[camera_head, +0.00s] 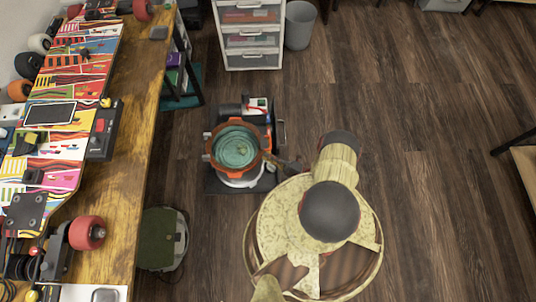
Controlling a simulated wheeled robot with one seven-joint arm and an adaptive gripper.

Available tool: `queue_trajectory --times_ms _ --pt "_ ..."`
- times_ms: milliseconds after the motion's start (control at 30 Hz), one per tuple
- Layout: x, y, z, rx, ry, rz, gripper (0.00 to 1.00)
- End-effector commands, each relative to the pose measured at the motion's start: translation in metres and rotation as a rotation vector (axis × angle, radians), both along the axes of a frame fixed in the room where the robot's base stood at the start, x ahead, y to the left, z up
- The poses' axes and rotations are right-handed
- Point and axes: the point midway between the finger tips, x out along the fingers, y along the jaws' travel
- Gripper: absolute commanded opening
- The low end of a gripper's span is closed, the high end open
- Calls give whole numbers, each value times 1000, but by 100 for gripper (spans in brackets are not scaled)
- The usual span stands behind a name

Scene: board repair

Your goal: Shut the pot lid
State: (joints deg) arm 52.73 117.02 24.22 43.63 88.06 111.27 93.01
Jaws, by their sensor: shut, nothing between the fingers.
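A wooden workbench (140,130) with a colourful skateboard deck (70,75) runs along the left. A drawer unit (250,45) and a grey bin (299,25) stand behind the pot. A green bag (162,238) lies front left. The floor (420,110) at right is clear.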

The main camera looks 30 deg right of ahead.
Motion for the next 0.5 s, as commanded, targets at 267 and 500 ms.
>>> queue_trajectory --times_ms 267,500 --pt "-1 1 0 3 1 2 0" --pt "-11 -7 -5 3 1 -2 0"
